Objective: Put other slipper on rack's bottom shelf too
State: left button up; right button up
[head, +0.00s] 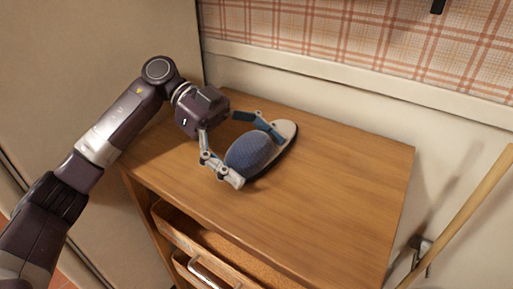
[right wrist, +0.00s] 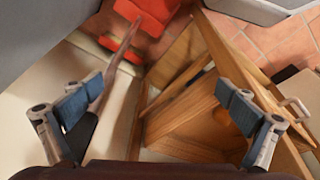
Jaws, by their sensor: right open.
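A slipper with a blue upper (head: 250,152) and a pale insole lies on top of the wooden cabinet (head: 340,185) in the head view. My left gripper (head: 250,155) reaches over it, with one finger at the near side of the blue upper and the other by the pale insole. Whether both fingers press on it cannot be told. My right gripper (right wrist: 158,105) is open and empty in the right wrist view, with its fingers wide apart above the cabinet's wooden parts (right wrist: 185,110). No rack or second slipper can be made out.
An open drawer (head: 215,240) juts from the cabinet's front. A wooden pole (head: 465,210) leans at the right of the cabinet. A red object (right wrist: 150,12) stands on the tiled floor (right wrist: 245,40). The right part of the cabinet top is clear.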

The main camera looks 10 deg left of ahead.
pick_arm(q)
jog(key=shift+f, duration=0.1)
jog(key=c, duration=1.2)
